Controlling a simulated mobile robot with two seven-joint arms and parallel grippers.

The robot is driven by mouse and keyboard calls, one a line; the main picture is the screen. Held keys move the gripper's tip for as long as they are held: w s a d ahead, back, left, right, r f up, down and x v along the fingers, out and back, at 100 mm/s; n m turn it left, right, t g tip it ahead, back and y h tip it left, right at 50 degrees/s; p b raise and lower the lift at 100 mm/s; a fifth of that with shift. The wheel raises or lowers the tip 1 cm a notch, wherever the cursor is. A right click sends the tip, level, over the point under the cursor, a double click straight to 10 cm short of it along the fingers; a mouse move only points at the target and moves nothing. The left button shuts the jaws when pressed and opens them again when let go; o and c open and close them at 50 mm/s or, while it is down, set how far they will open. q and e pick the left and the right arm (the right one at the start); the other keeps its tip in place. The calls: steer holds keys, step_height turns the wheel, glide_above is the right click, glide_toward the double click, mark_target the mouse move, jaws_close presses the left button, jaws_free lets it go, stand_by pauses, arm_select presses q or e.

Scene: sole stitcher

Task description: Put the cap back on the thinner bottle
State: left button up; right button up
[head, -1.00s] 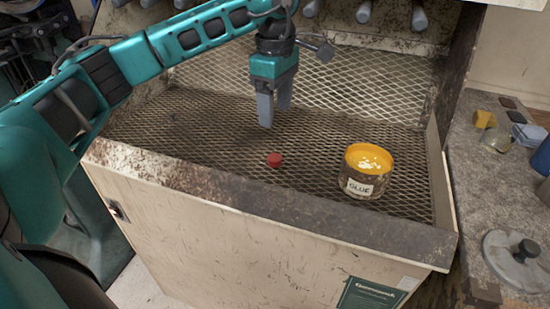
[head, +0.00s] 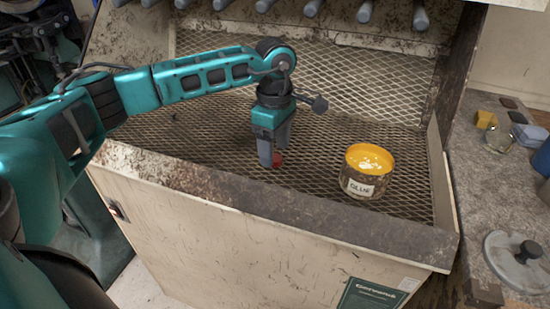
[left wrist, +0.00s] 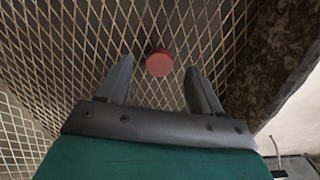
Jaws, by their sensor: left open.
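The small red cap (head: 278,160) lies on the metal mesh of the bench, partly hidden by a finger in the head view. My left gripper (head: 273,157) points down at it, open. In the left wrist view the cap (left wrist: 159,62) shows between and a little beyond the two open fingertips (left wrist: 159,77), with space on both sides. Whether the fingers reach around it in height I cannot tell. A clear glass vessel (head: 500,138) stands on the side table at right; I cannot tell if it is the thinner bottle. My right gripper is out of view.
An open glue pot (head: 359,188) with a yellow rim stands on the mesh right of the cap. The bench's front ledge (head: 330,225) is raised. The side table (head: 470,180) holds a yellow block (head: 486,119), a blue can (head: 542,158) and a round lid (head: 515,262).

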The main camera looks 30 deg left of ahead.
mark_target(275, 158)
arm_select(q)
steer(key=shift+f, duration=0.9)
steer(key=c, duration=1.1)
steer(key=shift+r, duration=0.15)
step_height(275, 158, up, 20)
steer(key=p, duration=0.1)
